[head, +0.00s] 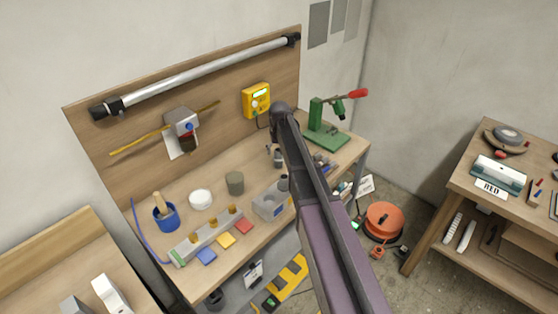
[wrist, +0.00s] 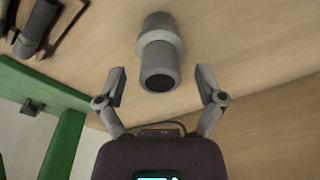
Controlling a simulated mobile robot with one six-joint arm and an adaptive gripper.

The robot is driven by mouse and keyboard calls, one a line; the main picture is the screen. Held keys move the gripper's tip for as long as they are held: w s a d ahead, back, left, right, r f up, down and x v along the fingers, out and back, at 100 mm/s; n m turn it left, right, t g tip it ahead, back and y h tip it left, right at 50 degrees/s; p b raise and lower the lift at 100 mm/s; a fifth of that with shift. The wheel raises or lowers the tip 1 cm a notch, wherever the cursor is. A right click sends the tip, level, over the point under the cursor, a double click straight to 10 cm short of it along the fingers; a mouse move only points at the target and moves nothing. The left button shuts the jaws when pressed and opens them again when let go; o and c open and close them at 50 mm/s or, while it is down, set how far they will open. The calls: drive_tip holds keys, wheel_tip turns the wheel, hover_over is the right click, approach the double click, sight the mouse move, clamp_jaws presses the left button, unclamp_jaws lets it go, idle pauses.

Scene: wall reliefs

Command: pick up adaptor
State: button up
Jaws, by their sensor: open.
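The adaptor (wrist: 160,48) is a grey stepped cylinder with a wider collar and a dark round end. In the wrist view it is at the top centre, on or over the wooden bench top. My gripper (wrist: 160,72) is open, with one finger on each side of the adaptor's near end. Gaps show on both sides and neither finger appears to touch it. In the head view my arm covers most of the gripper. A small grey piece (head: 278,159) just left of the arm appears to be the adaptor.
A green press (head: 325,132) with a red handle stands close by on the right. A grey block (head: 271,201) is in front, with a grey cylinder (head: 235,183) to the left. Dark fittings (wrist: 38,28) show at the wrist view's top left. The backboard (head: 190,95) rises behind.

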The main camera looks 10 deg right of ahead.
drive_tip(key=shift+c, duration=0.2)
clamp_jaws()
idle(0.3)
drive_tip(key=shift+r, duration=0.15)
wheel_tip(320, 180, up, 10)
drive_tip(key=p, duration=1)
drive_tip(key=shift+f, duration=0.25)
idle(0.5)
wheel_tip(320, 180, down, 4)
drive_tip(key=b, duration=0.4)
drive_tip(key=shift+f+b, duration=0.25)
drive_tip(key=shift+b, duration=0.1)
drive_tip(key=shift+s+d, duration=0.1)
drive_tip(key=shift+s, duration=0.05)
